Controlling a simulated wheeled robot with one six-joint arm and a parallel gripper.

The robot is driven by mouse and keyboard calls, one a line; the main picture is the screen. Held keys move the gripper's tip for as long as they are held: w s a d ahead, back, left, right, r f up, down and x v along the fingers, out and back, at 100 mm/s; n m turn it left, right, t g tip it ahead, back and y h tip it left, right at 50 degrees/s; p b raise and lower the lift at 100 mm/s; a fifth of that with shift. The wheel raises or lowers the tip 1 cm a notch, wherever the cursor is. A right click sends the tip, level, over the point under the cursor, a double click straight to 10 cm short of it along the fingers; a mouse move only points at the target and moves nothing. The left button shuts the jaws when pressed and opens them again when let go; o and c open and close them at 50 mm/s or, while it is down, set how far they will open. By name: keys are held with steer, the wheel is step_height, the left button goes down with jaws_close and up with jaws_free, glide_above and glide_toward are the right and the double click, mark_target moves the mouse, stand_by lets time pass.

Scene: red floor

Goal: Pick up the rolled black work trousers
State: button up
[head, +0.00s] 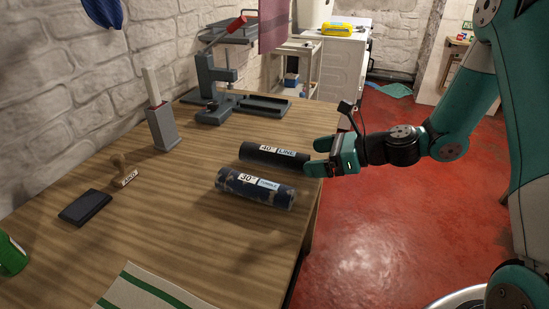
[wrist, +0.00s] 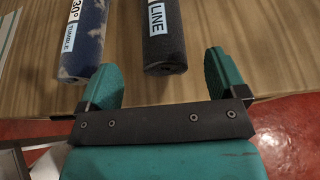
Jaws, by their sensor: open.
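The rolled black work trousers (head: 262,154) lie on the wooden table as a dark cylinder. A white and pale blue label on them reads "40°" and "LINE". In the wrist view the black roll (wrist: 163,48) points its near end at my gripper. My gripper (head: 318,156) is open and empty at the roll's right end, by the table's edge. In the wrist view the roll's end appears between the teal fingertips (wrist: 164,70), with space on both sides. I cannot tell the height gap.
A blue mottled roll (head: 254,190), labelled "30°" and "TUMBLE", lies close beside, nearer the front; it shows at left in the wrist view (wrist: 85,40). A stamp (head: 124,172), ink pad (head: 85,207) and grey press (head: 215,90) stand farther left. Bare table surrounds the rolls.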

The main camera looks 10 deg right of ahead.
mark_target(297, 161)
steer(key=x, duration=0.5)
steer(key=shift+w+a+f, duration=0.1)
steer(key=shift+w+f, duration=0.05)
steer(key=shift+f, duration=0.3)
steer(key=shift+c, duration=0.4)
steer(key=c, duration=1.1)
